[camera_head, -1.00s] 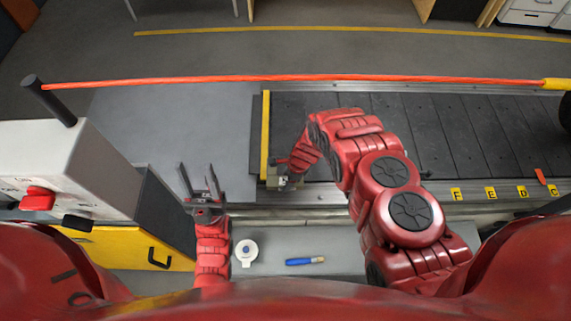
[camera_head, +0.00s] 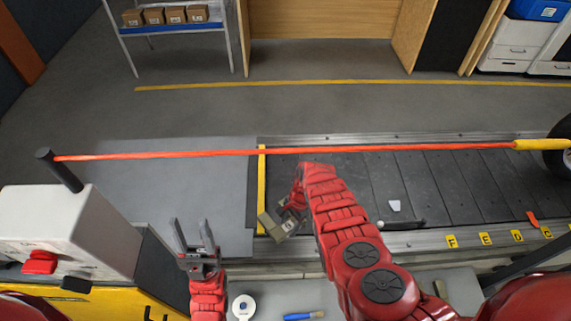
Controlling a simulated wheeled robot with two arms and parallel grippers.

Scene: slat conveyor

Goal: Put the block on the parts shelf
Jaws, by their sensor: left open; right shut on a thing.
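A small grey-beige block (camera_head: 274,227) is held in my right gripper (camera_head: 285,213), tilted, above the near left end of the conveyor by the yellow stripe. My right gripper is shut on it and hides part of it. My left gripper (camera_head: 196,238) is open and empty, fingers pointing up, left of the conveyor and beside the control box. A blue-and-grey shelf rack (camera_head: 168,29) with several cardboard boxes stands at the far upper left, well away from both grippers. I cannot tell whether it is the parts shelf.
An orange cord (camera_head: 290,153) runs from a dark post (camera_head: 58,170) across the conveyor (camera_head: 450,190). A control box (camera_head: 75,225) with a red switch stands at left. A tape roll (camera_head: 243,306) and a blue-handled brush (camera_head: 303,316) lie on the near ledge.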

